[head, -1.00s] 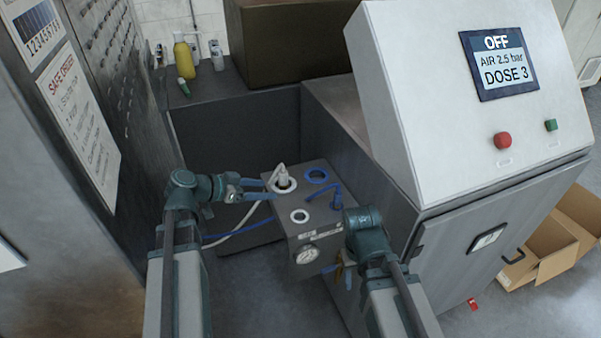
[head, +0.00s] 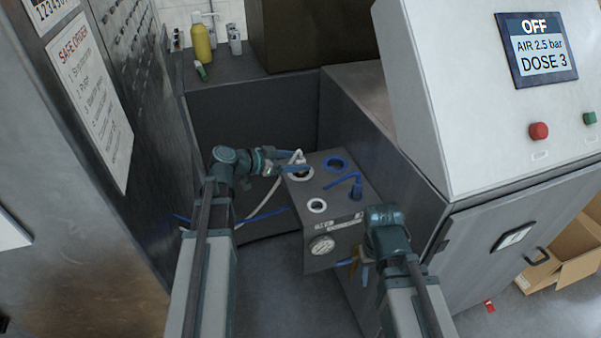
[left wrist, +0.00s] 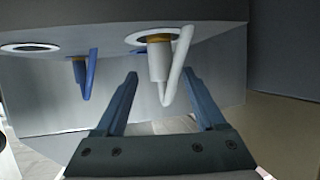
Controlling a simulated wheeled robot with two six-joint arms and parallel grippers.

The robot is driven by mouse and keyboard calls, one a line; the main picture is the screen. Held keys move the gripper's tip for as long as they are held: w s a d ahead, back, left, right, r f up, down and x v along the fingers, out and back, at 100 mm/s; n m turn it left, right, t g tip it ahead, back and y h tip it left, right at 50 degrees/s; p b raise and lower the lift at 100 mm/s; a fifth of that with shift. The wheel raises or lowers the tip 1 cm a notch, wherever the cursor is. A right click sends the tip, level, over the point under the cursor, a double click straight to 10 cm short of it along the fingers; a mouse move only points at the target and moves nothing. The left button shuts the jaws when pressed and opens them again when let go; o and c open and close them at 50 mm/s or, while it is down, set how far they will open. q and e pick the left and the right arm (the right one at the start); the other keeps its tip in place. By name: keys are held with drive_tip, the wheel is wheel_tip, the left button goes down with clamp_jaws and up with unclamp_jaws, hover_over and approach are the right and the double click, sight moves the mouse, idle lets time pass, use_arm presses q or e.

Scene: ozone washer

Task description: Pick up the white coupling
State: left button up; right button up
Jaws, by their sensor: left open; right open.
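The white coupling (head: 298,160) with its white hose stands at a white-ringed port on the top of a grey box (head: 335,238). In the left wrist view the white coupling (left wrist: 157,62) has a brass-coloured collar, and its hose bends back beside it. My left gripper (head: 294,162) is open at the coupling. In the left wrist view its two blue fingers (left wrist: 163,82) lie to either side of the coupling's lower end and hose, with gaps showing. Contact is not visible. My right gripper (head: 358,270) is low in front of the box, open, partly hidden by its own wrist.
A blue coupling with hose (head: 356,188), a blue ring port (head: 336,163) and a white ring port (head: 317,206) share the box top. A gauge (head: 321,245) is on its front. A large control cabinet (head: 440,95) stands right, a metal panel (head: 150,150) left.

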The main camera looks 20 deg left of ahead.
sight(308, 162)
use_arm(q)
drive_tip(key=shift+a+f+b+x, duration=0.1)
drive_tip(key=shift+f+b+x, duration=0.1)
drive_tip(key=shift+b+x, duration=0.45)
drive_tip(key=shift+a+f+b+x, duration=0.15)
drive_tip(key=shift+b+x, duration=0.15)
drive_tip(key=shift+x, duration=0.7)
drive_tip(key=shift+f+b+x, duration=0.2)
drive_tip(key=shift+b+x, duration=0.25)
drive_tip(key=shift+x, duration=0.35)
drive_tip(key=shift+w+d, duration=0.15)
clamp_jaws()
